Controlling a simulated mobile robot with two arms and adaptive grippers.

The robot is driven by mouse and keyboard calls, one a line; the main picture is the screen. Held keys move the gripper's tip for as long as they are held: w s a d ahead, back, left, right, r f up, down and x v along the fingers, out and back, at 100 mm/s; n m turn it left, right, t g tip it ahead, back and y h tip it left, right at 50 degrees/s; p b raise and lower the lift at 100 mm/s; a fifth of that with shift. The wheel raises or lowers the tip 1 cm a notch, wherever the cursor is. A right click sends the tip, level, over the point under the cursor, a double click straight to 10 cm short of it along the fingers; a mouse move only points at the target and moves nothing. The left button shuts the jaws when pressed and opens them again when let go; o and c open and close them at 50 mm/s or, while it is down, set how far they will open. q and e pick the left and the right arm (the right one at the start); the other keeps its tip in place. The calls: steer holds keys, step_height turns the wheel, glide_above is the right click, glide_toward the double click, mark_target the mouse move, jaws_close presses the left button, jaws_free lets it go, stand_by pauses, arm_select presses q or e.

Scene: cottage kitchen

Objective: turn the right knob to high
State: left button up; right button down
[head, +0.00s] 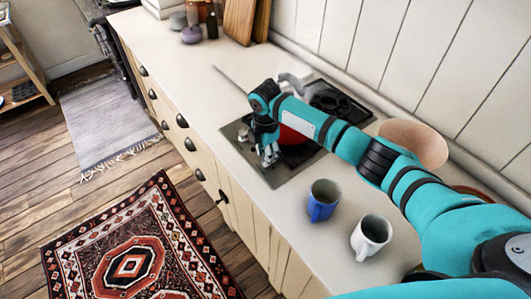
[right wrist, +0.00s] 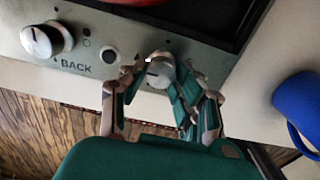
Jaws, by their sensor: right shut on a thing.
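The right knob (right wrist: 160,68) is a small pale metal dial on the hob's front panel, seen in the right wrist view. My right gripper (right wrist: 156,76) is shut on it, with one finger on each side. The fingers hide part of the knob, and I cannot read its setting. The left knob (right wrist: 42,42), with the word BACK beside it, stands free to the left. In the head view my right gripper (head: 268,153) points down at the front of the hob (head: 285,177) and covers the right knob. My left gripper is not in view.
A red pot (head: 291,136) stands on the hob behind my gripper. A blue mug (head: 321,204) and a white mug (head: 370,238) stand on the counter to the right. A wide bowl (head: 420,142) is behind my arm.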

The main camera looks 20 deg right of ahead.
steer(key=c, duration=1.2)
jaws_free()
steer(key=shift+c, duration=0.2)
step_height(320, 180, up, 12)
steer(key=shift+a, duration=0.1)
